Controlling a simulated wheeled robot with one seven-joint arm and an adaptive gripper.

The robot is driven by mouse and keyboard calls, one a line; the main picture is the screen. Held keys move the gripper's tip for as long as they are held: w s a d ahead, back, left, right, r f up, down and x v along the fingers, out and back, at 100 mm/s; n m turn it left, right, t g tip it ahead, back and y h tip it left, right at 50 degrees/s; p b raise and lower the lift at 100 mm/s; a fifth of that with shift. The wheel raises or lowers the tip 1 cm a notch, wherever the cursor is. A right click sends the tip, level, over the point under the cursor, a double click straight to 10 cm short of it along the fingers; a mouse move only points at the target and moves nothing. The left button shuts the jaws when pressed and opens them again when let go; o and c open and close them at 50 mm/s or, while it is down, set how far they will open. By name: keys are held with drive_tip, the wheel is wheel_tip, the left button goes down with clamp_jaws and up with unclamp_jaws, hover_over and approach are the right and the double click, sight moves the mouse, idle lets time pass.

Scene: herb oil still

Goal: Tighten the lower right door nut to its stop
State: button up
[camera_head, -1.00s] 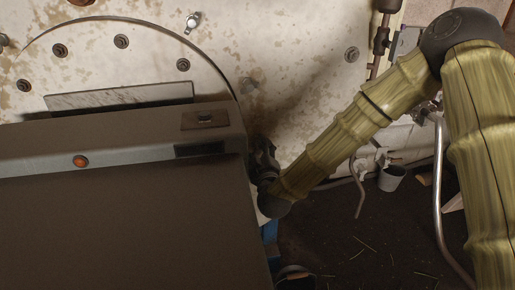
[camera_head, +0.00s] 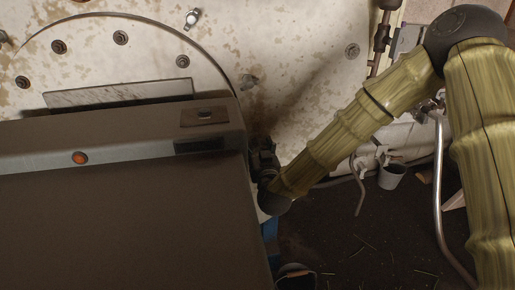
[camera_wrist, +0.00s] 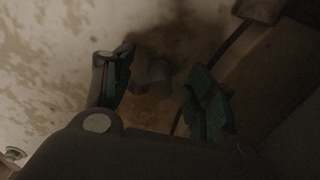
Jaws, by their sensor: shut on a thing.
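The round still door (camera_head: 110,60) is pale, stained metal with bolts along its curved rim, in the upper left of the head view. My gripper (camera_head: 263,148) is low at the door's right side, past the corner of a dark box-shaped body. In the wrist view my gripper (camera_wrist: 155,78) has its two green-lined fingers either side of a dark nut (camera_wrist: 156,75) on the stained metal. It is shut on this nut, though the dim picture hides the contact. In the head view the gripped nut is hidden.
Pipes (camera_head: 440,190) and a small grey bucket (camera_head: 391,176) are at right. The dark floor (camera_head: 350,240) shows scattered straw.

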drive_tip(key=shift+m, duration=0.8)
drive_tip(key=o, duration=1.1)
drive_tip(key=s+d, duration=0.1)
drive_tip(key=s, duration=0.6)
drive_tip(key=shift+s+d, duration=0.3)
drive_tip(key=shift+s, duration=0.1)
